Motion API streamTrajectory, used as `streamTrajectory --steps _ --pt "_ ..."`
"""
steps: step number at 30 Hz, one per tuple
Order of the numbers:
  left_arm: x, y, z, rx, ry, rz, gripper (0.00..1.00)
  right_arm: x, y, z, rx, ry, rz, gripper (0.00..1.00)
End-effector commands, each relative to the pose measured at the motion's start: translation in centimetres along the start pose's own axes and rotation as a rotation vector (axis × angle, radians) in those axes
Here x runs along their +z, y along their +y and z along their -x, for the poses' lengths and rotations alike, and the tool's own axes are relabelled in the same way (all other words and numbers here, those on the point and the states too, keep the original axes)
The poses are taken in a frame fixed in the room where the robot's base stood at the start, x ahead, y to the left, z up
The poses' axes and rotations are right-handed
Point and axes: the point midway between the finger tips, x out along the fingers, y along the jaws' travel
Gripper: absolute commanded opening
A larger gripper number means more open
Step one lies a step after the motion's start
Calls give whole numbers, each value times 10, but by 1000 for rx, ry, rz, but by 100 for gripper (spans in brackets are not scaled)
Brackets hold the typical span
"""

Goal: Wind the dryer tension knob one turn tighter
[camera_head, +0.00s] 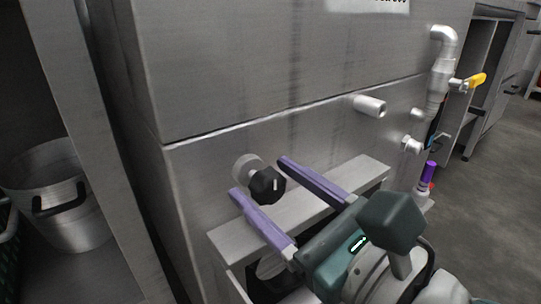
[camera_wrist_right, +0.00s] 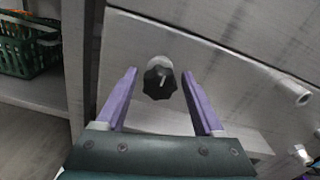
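The dryer tension knob (camera_head: 267,185) is a black, lobed knob with a white pointer line, on a short metal collar on the grey dryer's front. In the right wrist view the knob (camera_wrist_right: 159,82) faces me, its line pointing nearly straight up. My right gripper (camera_head: 257,177) has purple fingers spread wide, one on each side of the knob. In the right wrist view the gripper (camera_wrist_right: 162,72) shows clear gaps between both fingers and the knob, so it is not gripping. My left gripper is not in view.
A metal ledge (camera_head: 367,173) juts out below the knob. A pipe stub (camera_head: 370,106) and a pipe with a yellow valve handle (camera_head: 475,80) are at the right. A metal bucket (camera_head: 75,222) stands at the left. A green basket (camera_wrist_right: 28,50) sits on a shelf.

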Motion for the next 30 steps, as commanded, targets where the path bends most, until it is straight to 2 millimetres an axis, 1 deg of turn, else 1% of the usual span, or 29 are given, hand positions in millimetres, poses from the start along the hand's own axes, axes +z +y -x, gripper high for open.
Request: streamTrajectory --steps 1,2,18,25,30 --pt "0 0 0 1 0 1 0 0 0 0 0 0 0 63" --pt "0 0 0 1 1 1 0 0 0 0 0 0 0 60" --pt "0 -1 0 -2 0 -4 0 0 0 0 0 0 0 0" --pt "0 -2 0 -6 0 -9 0 0 0 0 1 -1 -10 0" --pt "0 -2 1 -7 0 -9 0 0 0 0 1 -1 -58 0"
